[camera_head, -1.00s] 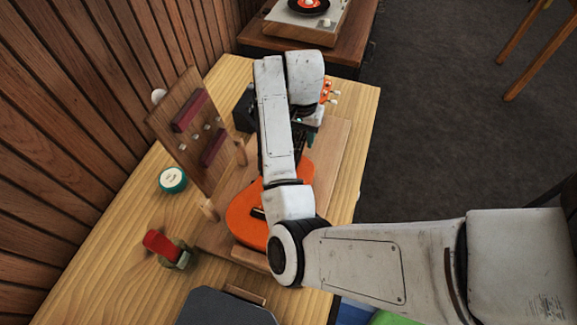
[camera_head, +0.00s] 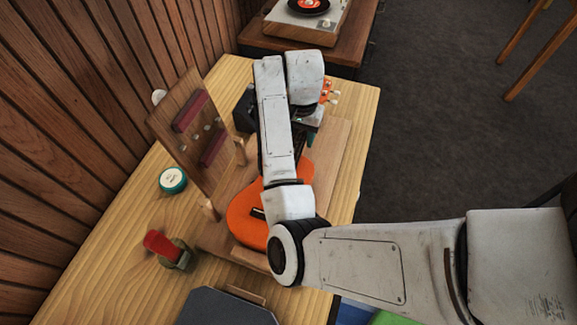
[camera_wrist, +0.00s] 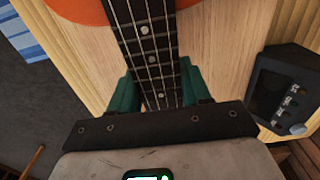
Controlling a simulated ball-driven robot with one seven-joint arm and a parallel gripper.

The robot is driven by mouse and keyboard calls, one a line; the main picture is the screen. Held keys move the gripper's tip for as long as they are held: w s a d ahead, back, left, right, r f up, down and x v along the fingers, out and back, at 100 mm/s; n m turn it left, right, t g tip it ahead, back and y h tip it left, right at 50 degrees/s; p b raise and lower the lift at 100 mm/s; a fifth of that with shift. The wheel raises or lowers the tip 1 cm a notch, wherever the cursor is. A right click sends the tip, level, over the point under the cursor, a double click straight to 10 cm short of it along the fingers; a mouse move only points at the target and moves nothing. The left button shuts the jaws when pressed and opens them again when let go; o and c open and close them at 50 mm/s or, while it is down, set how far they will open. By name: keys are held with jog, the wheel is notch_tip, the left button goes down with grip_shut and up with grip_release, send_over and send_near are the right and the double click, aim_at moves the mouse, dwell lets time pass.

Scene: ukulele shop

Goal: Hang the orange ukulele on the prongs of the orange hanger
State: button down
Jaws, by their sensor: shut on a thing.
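The orange ukulele (camera_head: 246,218) lies on a wooden board on the table in the head view, its body toward the front and its headstock (camera_head: 326,90) toward the back. My arm covers much of its neck there. In the wrist view, its dark fretboard (camera_wrist: 146,45) runs between the teal fingers of my gripper (camera_wrist: 160,88), which is shut on the neck. Part of the orange body (camera_wrist: 85,10) shows at the top of that view. I cannot make out an orange hanger in either view.
A wooden panel with dark red pads (camera_head: 190,111) leans at the left. A teal round tin (camera_head: 172,180) and a red-topped clamp-like item (camera_head: 162,243) stand on the table (camera_head: 115,255). A black device with knobs (camera_wrist: 283,88) is beside the neck. A turntable (camera_head: 308,18) stands behind.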

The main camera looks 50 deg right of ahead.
jog(key=shift+r+p, duration=1.5)
jog(key=shift+p, duration=0.1)
jog(key=shift+r+p, duration=2.45)
jog(key=shift+r, duration=0.05)
jog(key=shift+r+p, duration=0.7)
jog(key=shift+r, duration=1.75)
